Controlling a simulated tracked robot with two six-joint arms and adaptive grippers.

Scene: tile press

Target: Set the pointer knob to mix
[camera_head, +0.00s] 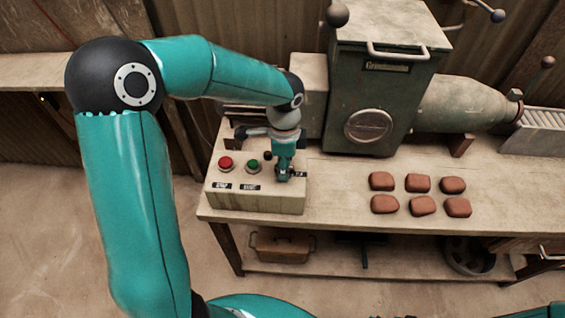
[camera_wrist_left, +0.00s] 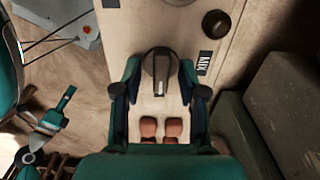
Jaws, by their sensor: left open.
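The pointer knob (camera_wrist_left: 158,72) is a dark round knob with a raised bar running roughly up and down in the left wrist view. The bar is not turned toward the MIX label (camera_wrist_left: 204,63), which lies to the knob's right there. My left gripper (camera_head: 284,176) is over the right part of the pale control box (camera_head: 255,202) and largely hides the knob in the head view. In the left wrist view, its open fingers (camera_wrist_left: 159,92) stand on either side of the knob, with visible gaps.
The box also carries a red button (camera_head: 225,163), a green button (camera_head: 252,166) and a small black knob (camera_head: 267,155). The green press (camera_head: 385,100) stands behind on the bench (camera_head: 340,190). Several brown tiles (camera_head: 422,205) lie to the right of the box.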

